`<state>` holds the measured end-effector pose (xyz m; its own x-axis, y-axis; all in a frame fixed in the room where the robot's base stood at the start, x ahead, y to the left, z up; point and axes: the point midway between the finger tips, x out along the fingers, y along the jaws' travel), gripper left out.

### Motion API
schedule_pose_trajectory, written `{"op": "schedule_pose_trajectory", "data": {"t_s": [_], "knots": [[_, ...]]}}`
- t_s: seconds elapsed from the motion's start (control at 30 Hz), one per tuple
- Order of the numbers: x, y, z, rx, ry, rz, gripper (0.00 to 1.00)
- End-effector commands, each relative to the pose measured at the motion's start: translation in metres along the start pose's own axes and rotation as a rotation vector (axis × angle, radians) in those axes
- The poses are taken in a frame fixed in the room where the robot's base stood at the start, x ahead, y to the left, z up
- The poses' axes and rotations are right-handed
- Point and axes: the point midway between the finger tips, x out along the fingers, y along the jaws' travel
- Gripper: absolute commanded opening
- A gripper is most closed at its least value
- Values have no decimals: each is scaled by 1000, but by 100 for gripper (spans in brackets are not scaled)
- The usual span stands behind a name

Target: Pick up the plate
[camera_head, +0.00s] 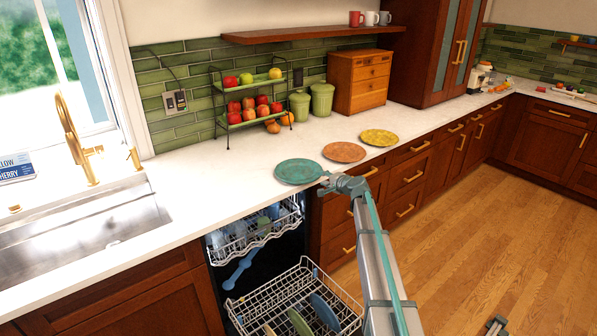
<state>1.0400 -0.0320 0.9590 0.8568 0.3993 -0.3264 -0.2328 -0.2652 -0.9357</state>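Three plates lie flat in a row on the white counter: a teal plate (297,171), a terracotta plate (344,152) and a yellow plate (379,138). My gripper (326,182) is at the right edge of the teal plate, over the counter's front edge. It looks close to or touching the rim; I cannot tell which. The fingers are too small to show whether they are open or shut. More plates stand in the open dishwasher's lower rack (352,322), including a blue plate (325,312) and a green plate (299,322).
The dishwasher's upper rack (262,241) is partly pulled out below the counter (225,175). A sink (80,230) is at left. A tiered fruit stand (250,100), green canisters (321,98) and a wooden drawer box (360,82) stand behind the plates. The counter between is clear.

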Motion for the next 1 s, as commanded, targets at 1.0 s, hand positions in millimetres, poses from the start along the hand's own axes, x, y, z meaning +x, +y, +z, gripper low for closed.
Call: {"op": "schedule_pose_trajectory", "data": {"t_s": [1.0], "knots": [[55, 6, -2, -1, 0, 1, 0]]}}
